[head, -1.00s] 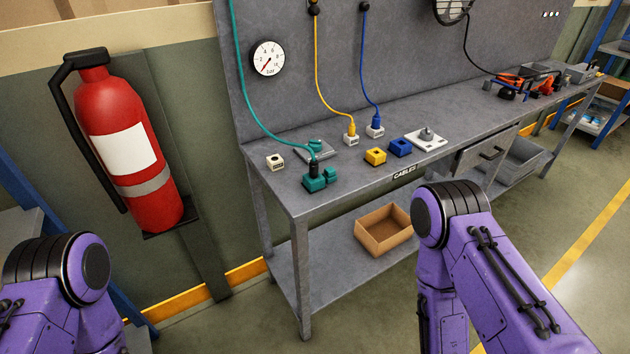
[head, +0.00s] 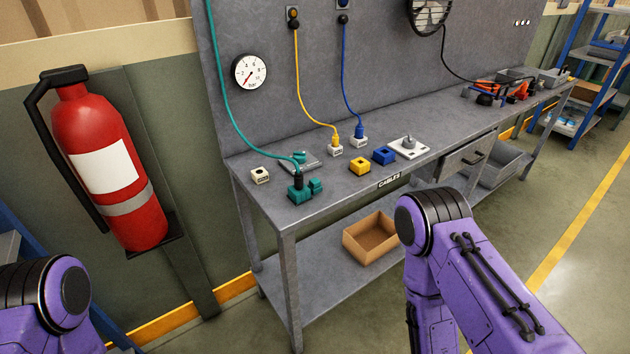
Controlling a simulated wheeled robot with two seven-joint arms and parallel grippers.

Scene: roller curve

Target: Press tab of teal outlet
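The teal outlet (head: 299,194) sits near the left front corner of the grey workbench (head: 340,190). Neither gripper is in view. Only purple links of my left arm, at the lower left, and my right arm, at the lower right, show, both apart from the outlet.
A white block (head: 260,176) lies left of the outlet, with a grey plate (head: 300,161) behind it. Yellow (head: 360,166) and blue (head: 384,156) blocks lie to the right. A fire extinguisher (head: 112,205) hangs at left. A cardboard box (head: 358,240) rests on the lower shelf.

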